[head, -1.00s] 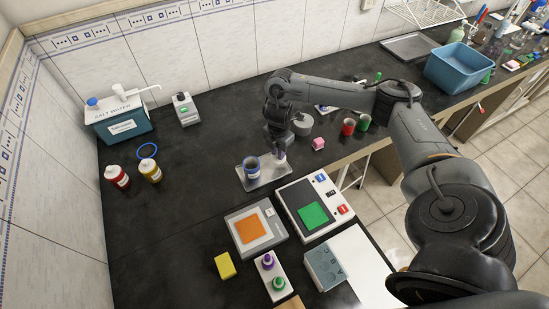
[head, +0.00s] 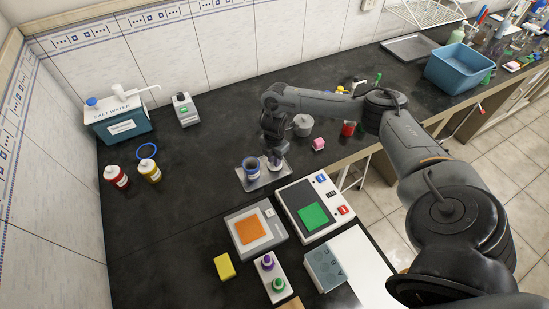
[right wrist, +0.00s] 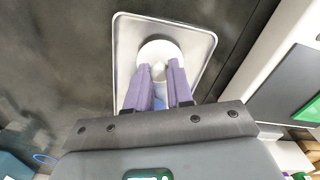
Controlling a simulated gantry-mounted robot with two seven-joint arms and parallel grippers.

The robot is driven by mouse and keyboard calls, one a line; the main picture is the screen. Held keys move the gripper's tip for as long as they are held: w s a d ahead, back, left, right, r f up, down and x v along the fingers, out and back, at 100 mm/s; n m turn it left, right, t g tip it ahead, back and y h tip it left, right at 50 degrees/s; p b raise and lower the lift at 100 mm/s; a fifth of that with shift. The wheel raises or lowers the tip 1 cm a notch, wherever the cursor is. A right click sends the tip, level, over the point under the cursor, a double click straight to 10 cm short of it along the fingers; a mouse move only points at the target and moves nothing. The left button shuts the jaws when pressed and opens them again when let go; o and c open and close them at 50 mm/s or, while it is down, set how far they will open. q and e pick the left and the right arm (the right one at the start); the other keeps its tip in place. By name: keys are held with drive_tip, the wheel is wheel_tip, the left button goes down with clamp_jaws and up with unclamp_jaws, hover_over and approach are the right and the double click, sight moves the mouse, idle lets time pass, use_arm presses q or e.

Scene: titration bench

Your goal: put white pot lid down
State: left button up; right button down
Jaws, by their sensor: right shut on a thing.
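My right gripper (head: 275,158) is over the right part of a small silver tray (head: 252,187). In the right wrist view its purple fingers (right wrist: 159,78) are closed on the knob of the white pot lid (right wrist: 158,47), a round white disc. The lid is over the tray (right wrist: 205,42), in its upper middle in that view. I cannot tell whether it touches the tray. A blue pot (head: 251,171) stands on the tray just left of the gripper in the head view. My left gripper is not in view.
A balance with a green pad (head: 313,215) and a device with an orange pad (head: 250,231) stand in front of the tray. A pink block (head: 318,144) and a grey pot (head: 303,125) are behind right.

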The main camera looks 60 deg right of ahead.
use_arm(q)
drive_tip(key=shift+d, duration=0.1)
use_arm(e)
drive_tip(key=c, duration=1)
unclamp_jaws()
drive_tip(key=shift+f, duration=0.1)
use_arm(q)
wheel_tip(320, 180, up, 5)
drive_tip(key=p, duration=0.5)
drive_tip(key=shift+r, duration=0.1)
use_arm(e)
wheel_tip(320, 180, up, 12)
drive_tip(key=shift+r, duration=0.2)
